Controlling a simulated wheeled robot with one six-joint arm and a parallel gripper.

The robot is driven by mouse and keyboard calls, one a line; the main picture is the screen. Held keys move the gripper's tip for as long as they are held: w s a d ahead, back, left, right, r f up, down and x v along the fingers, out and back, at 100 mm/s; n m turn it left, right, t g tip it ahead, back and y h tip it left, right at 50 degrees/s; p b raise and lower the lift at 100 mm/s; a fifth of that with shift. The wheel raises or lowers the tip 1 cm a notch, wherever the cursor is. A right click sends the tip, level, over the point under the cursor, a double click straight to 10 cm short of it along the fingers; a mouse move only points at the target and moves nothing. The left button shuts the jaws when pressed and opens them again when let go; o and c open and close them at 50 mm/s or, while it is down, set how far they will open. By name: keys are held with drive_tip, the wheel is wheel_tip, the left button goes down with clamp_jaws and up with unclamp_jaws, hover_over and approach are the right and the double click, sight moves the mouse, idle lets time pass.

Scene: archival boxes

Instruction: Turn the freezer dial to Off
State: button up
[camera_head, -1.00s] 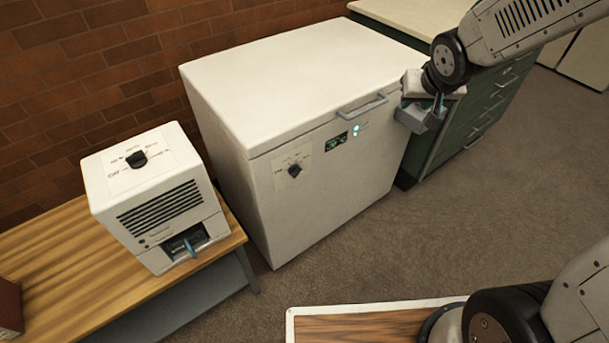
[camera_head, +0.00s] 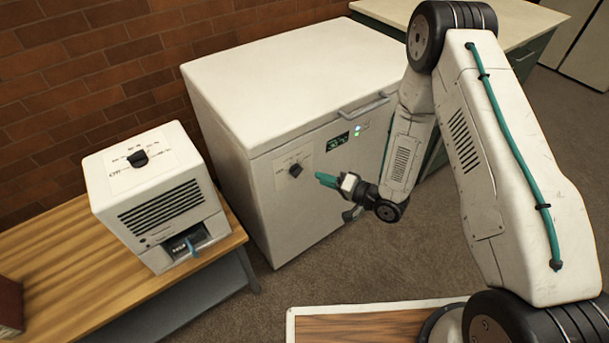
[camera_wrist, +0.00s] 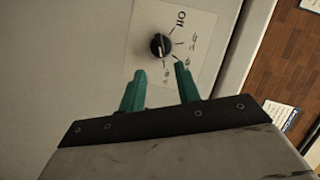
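The white chest freezer (camera_head: 280,85) stands against the brick wall. Its black dial (camera_head: 295,170) is on the front face, left of a small lit display. In the wrist view the dial (camera_wrist: 160,45) sits on a pale label plate with "Off" printed at the upper right and several smaller marks around it. My gripper (camera_head: 322,179) is in front of the freezer, right of and a little below the dial. In the wrist view its two green fingers (camera_wrist: 160,80) are apart with nothing between them, and the dial shows just beyond the fingertips, not touched.
A white device (camera_head: 155,200) with its own black dial (camera_head: 138,159) stands on a wooden bench (camera_head: 50,250) at left. A green cabinet with a pale top (camera_head: 510,22) stands at right. Open carpet (camera_head: 330,270) lies before the freezer.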

sight(300, 173)
drive_tip(key=shift+y, duration=0.3)
drive_tip(key=x, duration=0.7)
drive_tip(key=shift+s+a+f, duration=0.1)
drive_tip(key=shift+a+f, duration=0.2)
drive_tip(key=shift+a, duration=0.15)
clamp_jaws()
